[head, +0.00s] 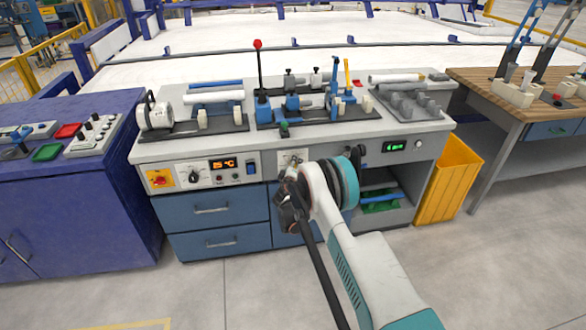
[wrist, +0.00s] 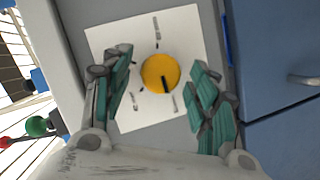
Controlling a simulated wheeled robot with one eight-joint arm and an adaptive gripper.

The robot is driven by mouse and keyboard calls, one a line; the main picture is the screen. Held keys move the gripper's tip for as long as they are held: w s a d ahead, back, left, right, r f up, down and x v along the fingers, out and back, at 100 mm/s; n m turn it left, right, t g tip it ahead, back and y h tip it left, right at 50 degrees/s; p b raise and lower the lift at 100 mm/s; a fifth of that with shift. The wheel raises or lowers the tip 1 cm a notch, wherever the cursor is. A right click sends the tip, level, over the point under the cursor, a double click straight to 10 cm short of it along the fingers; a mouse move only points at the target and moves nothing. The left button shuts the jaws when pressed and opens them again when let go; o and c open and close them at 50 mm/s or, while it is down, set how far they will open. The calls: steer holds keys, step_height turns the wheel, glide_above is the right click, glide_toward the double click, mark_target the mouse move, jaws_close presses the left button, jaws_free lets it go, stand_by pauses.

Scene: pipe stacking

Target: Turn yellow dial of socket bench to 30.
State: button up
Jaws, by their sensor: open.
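The yellow dial (wrist: 160,73) sits on a square white plate (wrist: 110,38) with small printed labels, too small to read. A black pointer mark on the dial points down toward the lower label in the wrist view. My gripper (wrist: 163,66) is open, with one teal-padded finger on each side of the dial; I cannot tell whether they touch it. In the head view my gripper (head: 290,178) is at the front panel of the socket bench (head: 360,140), hiding the dial, and only the top of the white plate (head: 292,157) shows.
A red-on-yellow switch (head: 160,180), a black knob (head: 193,176) and an orange display (head: 222,163) are left of my gripper. Blue drawers (head: 212,210) are below. A yellow bin (head: 450,180) stands right of the bench. The floor in front is clear.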

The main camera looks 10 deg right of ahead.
steer(key=v, duration=1.2)
steer(key=shift+f, duration=0.1)
steer(key=s+d+r+m+y+p, duration=0.15)
steer(key=d+m+y+p, duration=0.35)
steer(key=m, duration=0.6)
steer(key=w+f+y+b, duration=0.1)
steer(key=w+f+b, duration=0.3)
steer(key=w, duration=0.9)
steer(key=shift+a+m+g+b, duration=0.3)
steer(key=shift+a+g+b, duration=0.1)
steer(key=shift+b, duration=0.1)
steer(key=shift+f, duration=0.1)
